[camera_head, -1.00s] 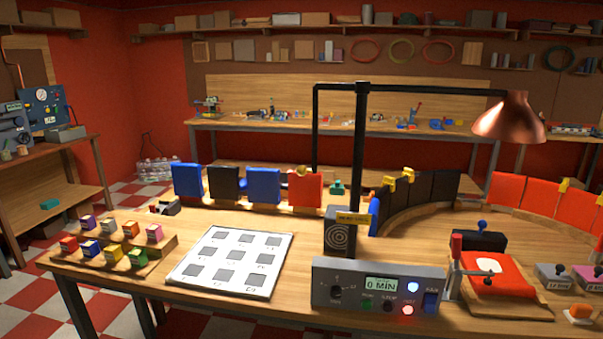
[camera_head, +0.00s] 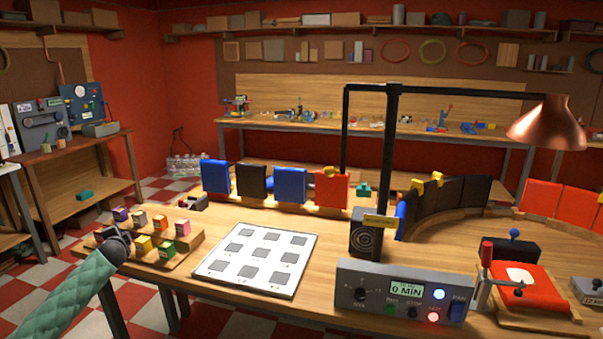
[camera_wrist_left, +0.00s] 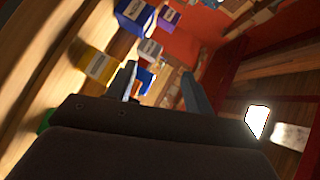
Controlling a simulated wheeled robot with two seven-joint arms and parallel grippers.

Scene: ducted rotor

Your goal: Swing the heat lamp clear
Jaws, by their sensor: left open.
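The heat lamp has a copper shade (camera_head: 547,124) at the right end of a black horizontal arm (camera_head: 450,88). The arm tops a black upright post (camera_head: 388,150) behind the control box. The shade hangs over the right part of the bench, by the curved row of panels. My left gripper (camera_head: 122,237) is at the bench's left end, by the rack of small coloured boxes, far from the lamp. In the left wrist view my left gripper (camera_wrist_left: 162,85) is open, its fingers apart with nothing clearly held. My right gripper is not in view.
The stepped rack (camera_head: 185,252) of coloured boxes is beside my left gripper. A white grid board (camera_head: 212,267) lies mid-bench. A control box (camera_head: 375,290) reading 0 MIN stands at the front. Blue, black and red panels (camera_head: 291,185) stand behind. A red clamped pad (camera_head: 530,290) is at right.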

